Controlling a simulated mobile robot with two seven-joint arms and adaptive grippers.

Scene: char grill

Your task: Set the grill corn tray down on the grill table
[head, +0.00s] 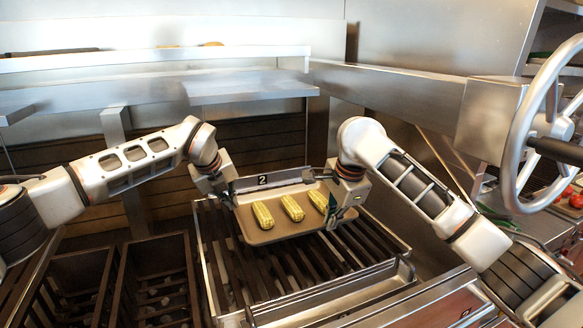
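The corn tray (270,236) is a shallow tan tray with three yellow corn cobs (292,208) lying in a row on it. It is over the slatted grill (235,278); I cannot tell whether it touches the slats. My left gripper (232,201) is at the tray's left rim and my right gripper (338,212) is at its right rim. Both seem to grip the rim, the fingertips being small and partly hidden. A small plate marked 2 (263,180) stands behind the tray.
Dark slatted bins (155,275) stand to the left of the grill. A metal handwheel (525,130) is at the right. A steel shelf (250,86) runs across the back. Bare slats show in front of the tray. Red and green vegetables lie at the far right.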

